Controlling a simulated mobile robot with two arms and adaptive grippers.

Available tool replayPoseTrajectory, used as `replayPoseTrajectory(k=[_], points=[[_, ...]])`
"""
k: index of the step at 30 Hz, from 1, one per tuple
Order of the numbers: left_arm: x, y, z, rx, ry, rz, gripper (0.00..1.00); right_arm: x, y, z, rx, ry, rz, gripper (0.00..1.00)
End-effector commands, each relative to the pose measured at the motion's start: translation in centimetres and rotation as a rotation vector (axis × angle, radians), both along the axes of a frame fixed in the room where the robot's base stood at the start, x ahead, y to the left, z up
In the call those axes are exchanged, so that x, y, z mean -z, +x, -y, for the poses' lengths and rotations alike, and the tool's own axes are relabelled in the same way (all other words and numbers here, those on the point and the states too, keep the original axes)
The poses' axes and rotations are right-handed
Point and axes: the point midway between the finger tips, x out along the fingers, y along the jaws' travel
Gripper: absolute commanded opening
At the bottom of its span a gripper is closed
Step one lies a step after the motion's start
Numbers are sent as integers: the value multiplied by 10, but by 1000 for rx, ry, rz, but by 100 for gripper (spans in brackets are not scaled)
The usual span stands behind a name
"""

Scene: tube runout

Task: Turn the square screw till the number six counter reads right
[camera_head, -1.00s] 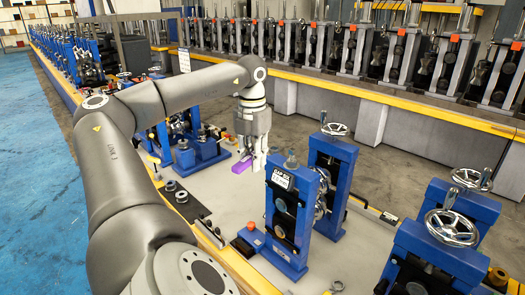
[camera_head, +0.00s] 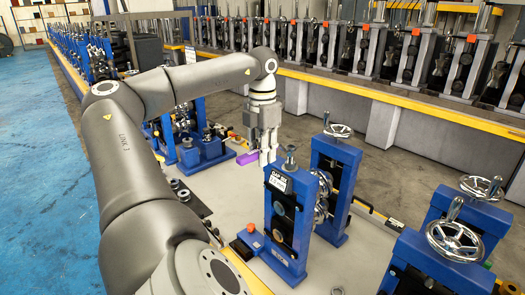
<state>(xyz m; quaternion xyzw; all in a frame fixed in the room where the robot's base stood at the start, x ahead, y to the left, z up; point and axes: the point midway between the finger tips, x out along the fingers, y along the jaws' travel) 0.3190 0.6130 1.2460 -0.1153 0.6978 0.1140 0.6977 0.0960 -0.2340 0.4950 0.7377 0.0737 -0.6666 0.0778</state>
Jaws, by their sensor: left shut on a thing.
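My left gripper (camera_head: 268,160) points down just behind and left of the blue stand (camera_head: 282,228) whose plate (camera_head: 278,183) seems to read GAP SIX. It is shut on a purple piece (camera_head: 248,158), which sticks out to the left of the fingers; the grip itself is partly hidden. A grey screw (camera_head: 290,158) stands upright on the stand's top, close to the right of the fingers. I cannot tell whether anything touches it. The small figures under the plate's words are too small to read. My right gripper is not in view.
A second blue stand with a handwheel (camera_head: 338,131) rises behind right. Another handwheel stand (camera_head: 454,242) is at front right. A low blue unit (camera_head: 205,152) and dark rings (camera_head: 184,195) lie left. The pale bed (camera_head: 225,192) is bare between.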

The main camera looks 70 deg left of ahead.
Motion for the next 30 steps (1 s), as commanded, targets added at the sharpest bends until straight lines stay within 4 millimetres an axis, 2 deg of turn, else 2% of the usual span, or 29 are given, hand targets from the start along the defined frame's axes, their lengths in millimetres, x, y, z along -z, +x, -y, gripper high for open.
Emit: replayPoseTrajectory(k=[7, 16, 30], points=[[0, 0, 0, 0, 0, 0, 0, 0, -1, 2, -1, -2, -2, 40], [0, 0, 0, 0, 0, 0, 0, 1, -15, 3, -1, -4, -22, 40], [0, 0, 0, 0, 0, 0, 0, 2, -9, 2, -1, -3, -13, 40]])
